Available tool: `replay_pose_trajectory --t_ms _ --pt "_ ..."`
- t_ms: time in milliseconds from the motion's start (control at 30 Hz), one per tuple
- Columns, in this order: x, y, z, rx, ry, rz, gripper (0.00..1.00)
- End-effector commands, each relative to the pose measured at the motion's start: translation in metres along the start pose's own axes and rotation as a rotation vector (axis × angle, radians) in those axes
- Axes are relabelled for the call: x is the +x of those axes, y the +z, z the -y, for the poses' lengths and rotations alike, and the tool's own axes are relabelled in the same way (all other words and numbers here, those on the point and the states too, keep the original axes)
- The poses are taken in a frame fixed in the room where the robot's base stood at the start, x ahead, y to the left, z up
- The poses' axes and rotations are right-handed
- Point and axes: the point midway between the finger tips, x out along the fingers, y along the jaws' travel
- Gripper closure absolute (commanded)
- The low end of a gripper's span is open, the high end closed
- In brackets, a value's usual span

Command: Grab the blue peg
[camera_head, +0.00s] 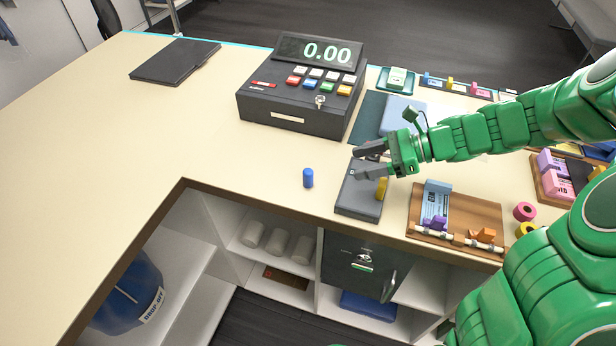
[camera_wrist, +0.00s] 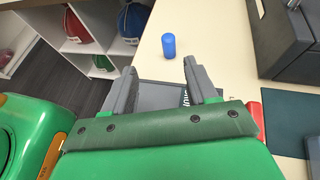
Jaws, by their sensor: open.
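The blue peg (camera_head: 308,178) is a short cylinder standing upright on the cream counter, left of a grey pad, in the head view. It also shows in the wrist view (camera_wrist: 168,45), beyond the fingertips and apart from them. My gripper (camera_head: 358,163) is open and empty above the grey pad, to the right of the peg, with its fingers pointing left. In the wrist view its two fingers (camera_wrist: 159,68) are spread, with the peg past the gap between them.
The grey pad (camera_head: 352,200) has a yellow peg (camera_head: 381,188) on it, close to my gripper. A dark cash register (camera_head: 290,105) stands behind the blue peg. A brown tray (camera_head: 428,228) lies to the right.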

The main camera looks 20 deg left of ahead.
Motion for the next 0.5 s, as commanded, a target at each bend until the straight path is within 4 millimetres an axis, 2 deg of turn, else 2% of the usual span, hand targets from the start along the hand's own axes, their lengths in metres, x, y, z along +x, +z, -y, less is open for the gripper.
replay_pose_trajectory --t_ms 233,500 --pt "0.007 -0.004 0.009 0.041 -0.019 0.024 0.43" --pt "0.047 -0.004 0.009 0.041 -0.015 0.024 0.43"
